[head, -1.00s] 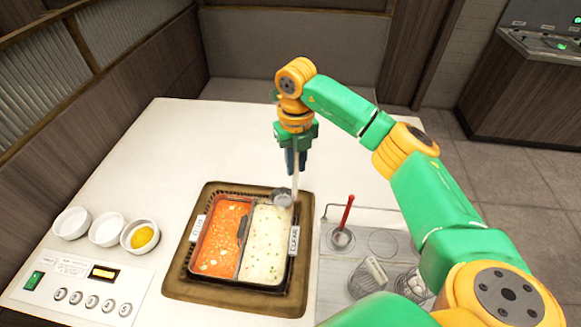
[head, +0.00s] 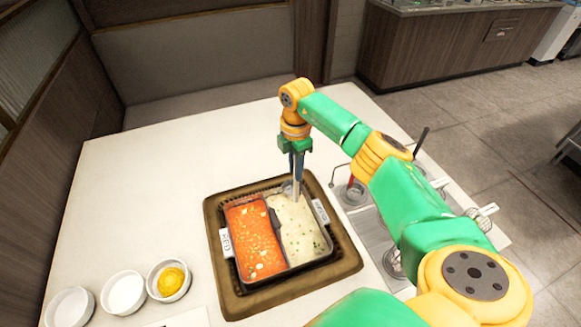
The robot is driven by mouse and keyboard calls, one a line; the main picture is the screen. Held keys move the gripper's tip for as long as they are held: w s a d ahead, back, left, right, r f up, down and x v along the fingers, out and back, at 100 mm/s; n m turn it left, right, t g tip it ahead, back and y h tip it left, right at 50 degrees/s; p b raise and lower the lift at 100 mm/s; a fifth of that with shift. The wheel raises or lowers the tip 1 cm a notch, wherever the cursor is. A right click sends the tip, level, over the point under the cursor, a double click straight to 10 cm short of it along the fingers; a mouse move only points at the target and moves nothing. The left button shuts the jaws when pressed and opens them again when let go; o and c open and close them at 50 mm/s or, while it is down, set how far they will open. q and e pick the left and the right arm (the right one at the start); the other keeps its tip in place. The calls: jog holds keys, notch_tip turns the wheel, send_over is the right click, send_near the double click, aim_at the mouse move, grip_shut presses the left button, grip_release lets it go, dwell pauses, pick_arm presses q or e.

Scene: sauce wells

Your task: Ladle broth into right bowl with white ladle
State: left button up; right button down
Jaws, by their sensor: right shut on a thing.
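My right gripper (head: 297,160) points down over the far part of the pot and is shut on the white ladle (head: 294,188). The ladle's thin handle runs down into the pale broth (head: 300,230), and its cup cannot be made out. The pot is split in two, with red broth (head: 255,240) on the left and pale broth on the right. Three small white bowls stand at lower left: a left bowl (head: 62,300), a middle bowl (head: 126,278) and a right bowl (head: 149,275) with yellow contents. My left gripper is not in view.
The pot sits in a square brown surround (head: 222,285) on the white table (head: 140,200). A rack right of it holds a red-handled utensil (head: 352,189) and others, partly hidden by my right arm. The table's left and far areas are clear.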

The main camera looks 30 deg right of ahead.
jog(key=shift+d+f+b, duration=0.15)
jog(key=shift+f+b, duration=0.3)
jog(key=shift+f, duration=0.5)
pick_arm(q)
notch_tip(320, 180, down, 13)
jog(key=b, duration=1.1)
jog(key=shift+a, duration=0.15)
pick_arm(e)
notch_tip(320, 180, down, 15)
jog(key=shift+a+f, duration=0.15)
jog(key=shift+a, duration=0.15)
pick_arm(q)
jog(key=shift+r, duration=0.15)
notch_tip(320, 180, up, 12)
jog(key=p, duration=1.2)
pick_arm(e)
notch_tip(320, 180, up, 12)
